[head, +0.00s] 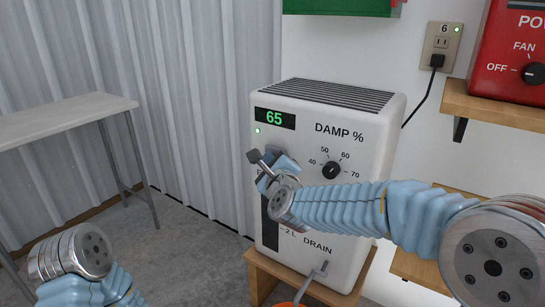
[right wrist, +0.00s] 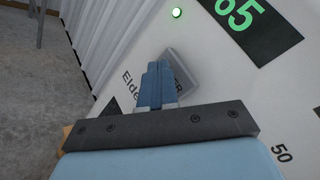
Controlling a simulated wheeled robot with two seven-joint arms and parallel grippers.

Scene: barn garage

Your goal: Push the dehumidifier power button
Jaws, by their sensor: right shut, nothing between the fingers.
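The white dehumidifier (head: 380,130) stands on a wooden stand, with a green "65" display (head: 274,118) and a lit green light (head: 257,130). My right gripper (head: 276,167) is in front of its upper left face, below the display, and covers part of that face. In the right wrist view, its shut, empty fingers (right wrist: 158,84) point at a grey square power button (right wrist: 184,72) with partly hidden lettering. The fingertips overlap the button's lower left part; I cannot tell whether they touch it. My left gripper is not in view; only part of my left arm shows.
A damp knob (head: 331,170) is right of my right gripper. A drain spout (head: 322,270) is low on the front, above an orange bucket's rim. A pale table (head: 60,120) stands at left. A wall outlet (head: 441,45) and red box (head: 510,60) are at upper right.

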